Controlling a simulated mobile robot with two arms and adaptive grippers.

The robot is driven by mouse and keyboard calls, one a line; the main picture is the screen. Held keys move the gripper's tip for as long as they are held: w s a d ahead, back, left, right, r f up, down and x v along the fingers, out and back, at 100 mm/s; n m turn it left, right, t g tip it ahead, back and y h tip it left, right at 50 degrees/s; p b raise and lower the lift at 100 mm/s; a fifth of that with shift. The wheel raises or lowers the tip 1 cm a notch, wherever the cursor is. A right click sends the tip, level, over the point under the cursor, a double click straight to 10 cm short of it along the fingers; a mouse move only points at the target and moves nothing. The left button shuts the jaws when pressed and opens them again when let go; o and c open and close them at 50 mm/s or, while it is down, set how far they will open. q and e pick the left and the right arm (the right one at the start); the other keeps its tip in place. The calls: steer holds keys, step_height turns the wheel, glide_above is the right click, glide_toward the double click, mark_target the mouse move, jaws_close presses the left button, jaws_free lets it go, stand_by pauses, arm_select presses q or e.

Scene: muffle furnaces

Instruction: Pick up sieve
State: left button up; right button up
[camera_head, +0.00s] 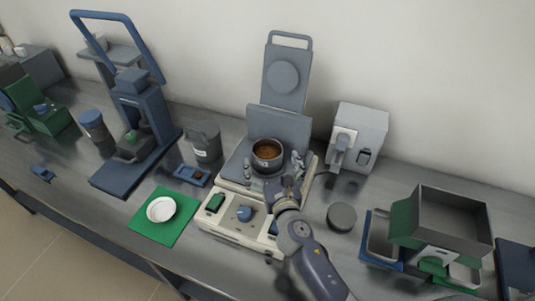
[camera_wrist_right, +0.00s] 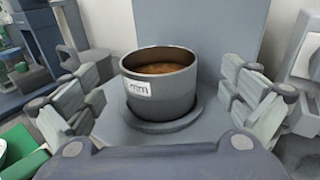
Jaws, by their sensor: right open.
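A round dark-grey container with brown material inside, which seems to be the sieve (camera_head: 267,154), stands upright on the light-grey stand of a device in the middle of the bench. In the right wrist view the sieve (camera_wrist_right: 160,88) has a small white label and rests on a round grey base. My right gripper (camera_head: 274,166) is open, with one finger on each side of the sieve. The right wrist view shows gaps between both fingers of the gripper (camera_wrist_right: 165,105) and the sieve wall. My left gripper is not in view.
A tall grey plate (camera_head: 284,80) rises behind the sieve. A grey cup (camera_head: 205,143) and a blue press (camera_head: 145,125) stand to the left. A white bowl (camera_head: 161,209) sits on a green mat (camera_head: 150,236). A grey box device (camera_head: 359,135) and a dark disc (camera_head: 341,217) are to the right.

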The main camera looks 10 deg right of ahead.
mark_target(264, 140)
steer(key=w, duration=0.4)
steer(key=shift+w+a+r, duration=0.1)
steer(key=shift+w+r, duration=0.1)
steer(key=shift+w, duration=0.05)
steer(key=c, duration=1.7)
